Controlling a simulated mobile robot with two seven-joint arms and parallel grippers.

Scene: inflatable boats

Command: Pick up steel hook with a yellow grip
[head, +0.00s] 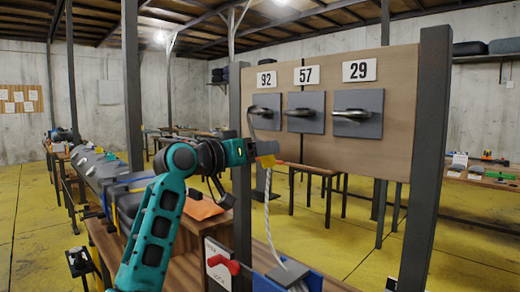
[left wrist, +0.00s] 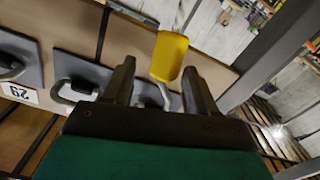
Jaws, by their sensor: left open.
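The steel hook has a yellow grip (head: 266,161) and hangs at the leftmost plate, under the number 92, on the upright board. Its thin steel rod rises from the grip towards the metal fixture on that plate. A pale rope runs down below the grip. In the left wrist view the yellow grip (left wrist: 169,57) lies just beyond my fingertips, and part of the steel rod (left wrist: 165,97) shows between the fingers. My left gripper (head: 255,150) is at the grip's left side in the head view. In the left wrist view my left gripper (left wrist: 158,69) is open. Contact cannot be told.
The board (head: 350,155) carries two more plates with metal loops, under 57 (head: 306,112) and 29 (head: 357,112). Dark posts flank it. Below are a blue bin (head: 305,280) and a red-handled item (head: 226,264). An orange item (head: 202,209) lies on a bench at left.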

